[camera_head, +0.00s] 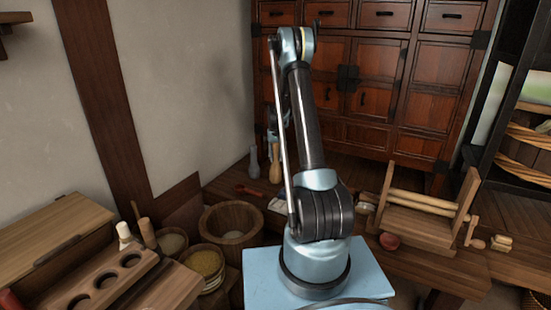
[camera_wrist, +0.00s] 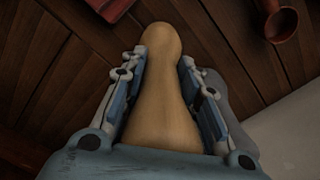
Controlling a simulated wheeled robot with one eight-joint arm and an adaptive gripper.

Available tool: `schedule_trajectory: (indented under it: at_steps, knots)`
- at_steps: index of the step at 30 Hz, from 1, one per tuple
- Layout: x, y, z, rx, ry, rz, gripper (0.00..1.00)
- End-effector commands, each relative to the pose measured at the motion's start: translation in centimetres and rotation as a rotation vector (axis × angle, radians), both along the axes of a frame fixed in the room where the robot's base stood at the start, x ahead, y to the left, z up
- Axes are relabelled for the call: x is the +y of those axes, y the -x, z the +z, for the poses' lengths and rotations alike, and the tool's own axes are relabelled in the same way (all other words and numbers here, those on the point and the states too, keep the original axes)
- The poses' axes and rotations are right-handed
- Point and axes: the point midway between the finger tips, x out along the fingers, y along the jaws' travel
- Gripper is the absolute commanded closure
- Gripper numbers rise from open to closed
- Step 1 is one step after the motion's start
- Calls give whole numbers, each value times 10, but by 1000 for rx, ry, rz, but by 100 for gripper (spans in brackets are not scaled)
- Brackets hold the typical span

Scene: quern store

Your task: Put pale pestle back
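A pale wooden pestle (camera_wrist: 163,100) lies between the two fingers of my gripper (camera_wrist: 161,62) in the wrist view. Its rounded far end shows past the fingertips. The fingers run close along both sides; whether they press on it I cannot tell. In the head view the pestle (camera_head: 275,166) stands upright on the wooden bench, directly under my gripper (camera_head: 272,143), which is small and partly hidden by my arm. A grey pestle-like piece (camera_head: 254,163) stands just left of it. A wooden rack with round holes (camera_head: 122,285) is at the lower left.
A cabinet (camera_head: 370,90) stands behind.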

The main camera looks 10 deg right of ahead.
Motion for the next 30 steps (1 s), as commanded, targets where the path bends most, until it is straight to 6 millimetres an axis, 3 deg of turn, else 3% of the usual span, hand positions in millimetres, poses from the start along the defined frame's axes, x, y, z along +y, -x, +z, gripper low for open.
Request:
schedule_trajectory:
  at_steps: [1,3,16,20,30]
  knots:
    - [0,0,0,0,0,0,60]
    - [0,0,0,0,0,0,50]
    - [-1,0,7,0,0,-1,50]
    - [-1,0,24,0,0,-1,50]
    - [-1,0,89,0,0,-1,50]
